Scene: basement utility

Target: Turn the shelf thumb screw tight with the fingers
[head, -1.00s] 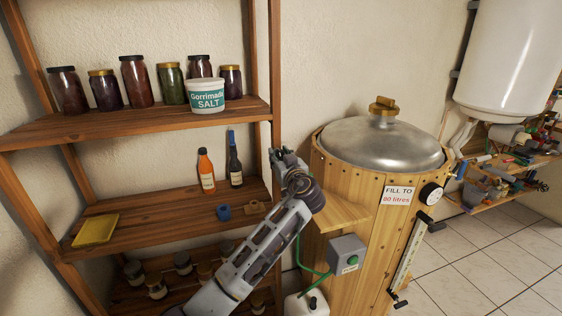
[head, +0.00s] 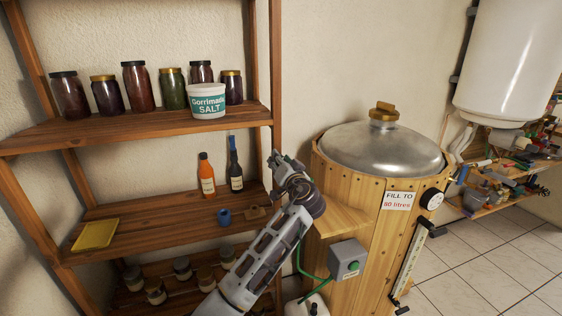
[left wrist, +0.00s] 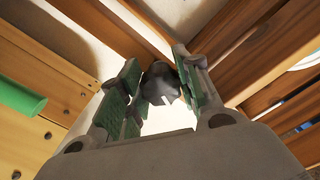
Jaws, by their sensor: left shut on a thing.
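The thumb screw (left wrist: 160,84) is a dark, lobed knob between my left gripper's fingers in the left wrist view. My left gripper (left wrist: 158,92) has green pads on both sides of the knob and is shut on it. In the head view, my left gripper (head: 277,160) is at the right front post (head: 277,75) of the wooden shelf, and the screw is hidden there by the gripper and wrist. How far the screw is turned in cannot be seen. My right gripper is in neither view.
A wooden barrel (head: 345,265) with a metal lid stands close to the right of my left wrist. Jars and a salt tub (head: 207,101) stand above.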

